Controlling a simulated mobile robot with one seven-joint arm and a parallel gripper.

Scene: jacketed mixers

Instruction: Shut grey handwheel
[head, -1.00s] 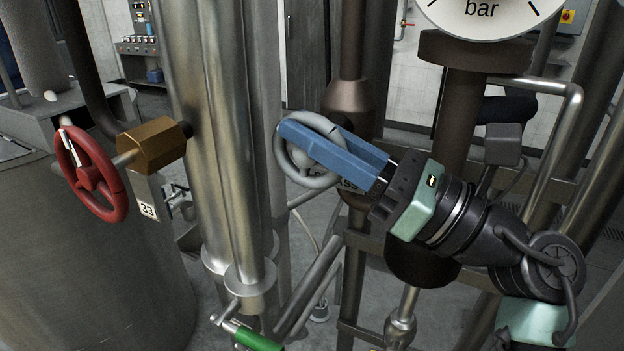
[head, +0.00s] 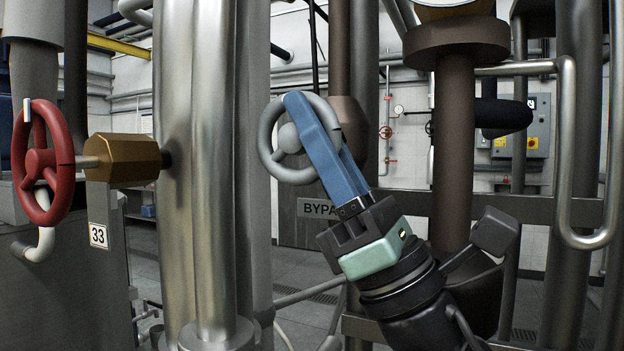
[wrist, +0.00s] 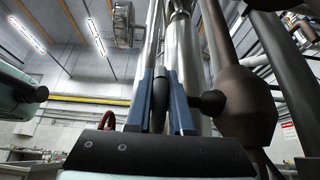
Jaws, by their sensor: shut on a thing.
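The grey handwheel (head: 288,138) stands at the middle of the head view, in front of a brown pipe fitting. My gripper (head: 298,100) reaches up to it from the lower right, with its long blue fingers lying across the wheel's upper right part. The fingers are shut on the rim near its top and hide part of the wheel. In the wrist view a dark grey piece of the handwheel (wrist: 160,92) shows between the two blue fingers of my gripper (wrist: 161,78).
A red handwheel (head: 40,160) on a brass valve body (head: 128,160) is at the left, above a "33" tag (head: 98,235). Thick steel pipes (head: 205,200) stand between the wheels. A partly hidden "BYPA…" sign (head: 312,209) hangs below the grey wheel. A brown pipe (head: 455,150) stands to the right.

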